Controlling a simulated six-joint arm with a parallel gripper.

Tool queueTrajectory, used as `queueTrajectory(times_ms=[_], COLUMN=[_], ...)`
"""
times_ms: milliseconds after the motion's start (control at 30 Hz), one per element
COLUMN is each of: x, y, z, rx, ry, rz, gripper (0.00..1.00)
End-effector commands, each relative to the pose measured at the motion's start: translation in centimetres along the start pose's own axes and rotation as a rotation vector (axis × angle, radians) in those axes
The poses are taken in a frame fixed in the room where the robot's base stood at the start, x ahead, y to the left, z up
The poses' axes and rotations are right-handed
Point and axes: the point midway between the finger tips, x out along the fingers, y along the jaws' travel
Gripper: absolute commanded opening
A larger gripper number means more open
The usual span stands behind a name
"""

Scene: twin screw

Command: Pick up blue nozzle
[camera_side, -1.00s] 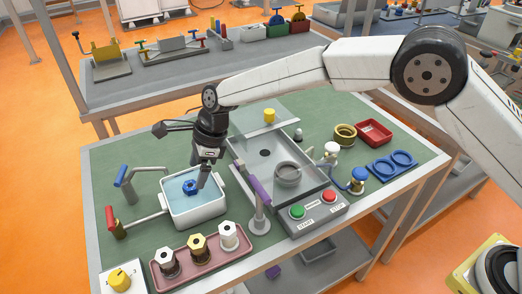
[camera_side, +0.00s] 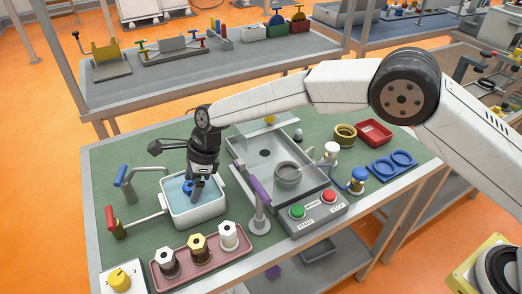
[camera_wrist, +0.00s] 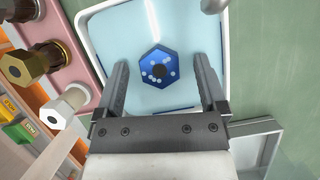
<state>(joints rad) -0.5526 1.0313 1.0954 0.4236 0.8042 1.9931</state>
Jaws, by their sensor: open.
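The blue nozzle (camera_wrist: 159,67) is a hexagonal blue piece with pale dots on its face. It lies in the white basin (camera_side: 207,214) with a light blue inside, and in the wrist view it shows between and a little beyond my two fingers. My gripper (camera_wrist: 160,88) is open and empty, with one finger on each side of the nozzle's line. In the side view my gripper (camera_side: 194,192) points down into the basin and partly covers the nozzle (camera_side: 187,185). The exact height of the fingertips over the nozzle is unclear.
A pink tray (camera_side: 217,256) with three hex-headed nozzles stands in front of the basin. A red-handled tap (camera_side: 112,220) and a blue-handled tap (camera_side: 122,176) stand left. A purple-handled lever (camera_side: 258,192) and a grey machine (camera_side: 300,190) stand right.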

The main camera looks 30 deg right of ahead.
Motion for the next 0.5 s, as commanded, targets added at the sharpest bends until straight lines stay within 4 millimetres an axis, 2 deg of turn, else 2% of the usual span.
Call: queueTrajectory(times_ms=[233,500], x=[2.6,3.3], y=[0.0,0.0], z=[0.1,0.1], rx=[0.000,0.001], ry=[0.001,0.001], rz=[0.000,-0.001], gripper=[0.91,0.91])
